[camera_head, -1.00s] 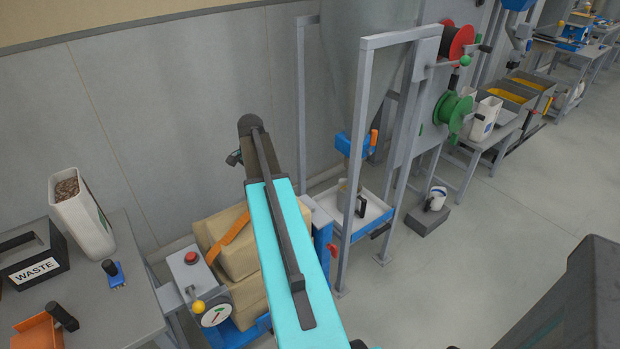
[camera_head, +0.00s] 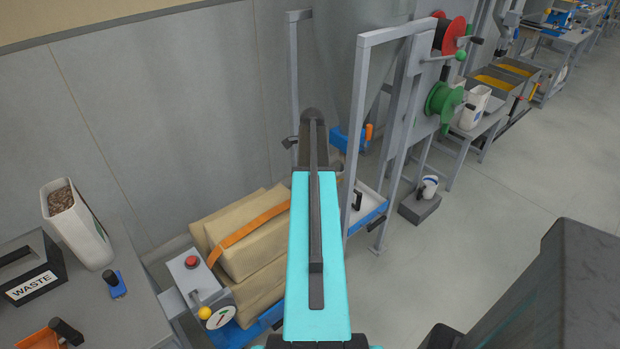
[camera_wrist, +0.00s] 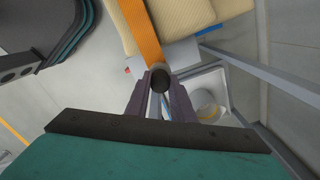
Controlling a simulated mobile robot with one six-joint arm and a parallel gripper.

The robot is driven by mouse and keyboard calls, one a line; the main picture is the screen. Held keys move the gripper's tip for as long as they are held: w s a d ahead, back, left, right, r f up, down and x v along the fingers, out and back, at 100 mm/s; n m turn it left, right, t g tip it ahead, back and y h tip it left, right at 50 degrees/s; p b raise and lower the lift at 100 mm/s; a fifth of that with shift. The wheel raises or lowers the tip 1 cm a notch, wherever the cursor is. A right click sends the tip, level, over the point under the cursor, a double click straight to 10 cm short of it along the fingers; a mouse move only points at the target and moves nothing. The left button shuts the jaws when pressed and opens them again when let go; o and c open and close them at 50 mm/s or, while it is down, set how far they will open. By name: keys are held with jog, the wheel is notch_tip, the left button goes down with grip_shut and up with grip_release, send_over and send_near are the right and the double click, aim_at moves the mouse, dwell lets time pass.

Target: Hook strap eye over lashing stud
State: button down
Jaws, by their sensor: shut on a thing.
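My gripper (camera_wrist: 163,92) shows in the wrist view, its fingers shut at a dark round knob (camera_wrist: 160,80) at the end of the orange strap (camera_wrist: 143,30). The strap's eye cannot be told apart clearly there. In the head view the strap (camera_head: 248,226) runs across the tan sacks (camera_head: 225,221) and passes behind my turquoise arm, which hides my gripper and the strap's end. The sacks also show at the top of the wrist view (camera_wrist: 185,14). I cannot make out the lashing stud in either view.
A grey frame (camera_head: 357,130) with a white tray stands just right of my arm; its tray (camera_wrist: 218,85) shows beside my gripper. A control box with a red button (camera_head: 194,264) and a dial stands left of the sacks. Open floor (camera_head: 490,200) lies to the right.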

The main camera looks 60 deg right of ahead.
jog(key=shift+r, duration=0.1)
dwell(0.5)
jog(key=shift+f+b, duration=0.65)
jog(key=shift+f, duration=1.7)
jog(key=shift+f+b, duration=0.4)
jog(key=shift+f, duration=1.3)
jog(key=c, duration=1.5)
grip_release()
jog(key=shift+s, duration=0.1)
jog(key=shift+o, duration=0.2)
jog(key=shift+r, duration=0.1)
jog(key=shift+s+d+r+b, duration=0.1)
jog(key=shift+r+b, duration=0.3)
jog(key=shift+r, duration=3)
jog(key=shift+d+r+b, duration=0.1)
jog(key=shift+r+b, duration=0.3)
jog(key=shift+r, duration=3)
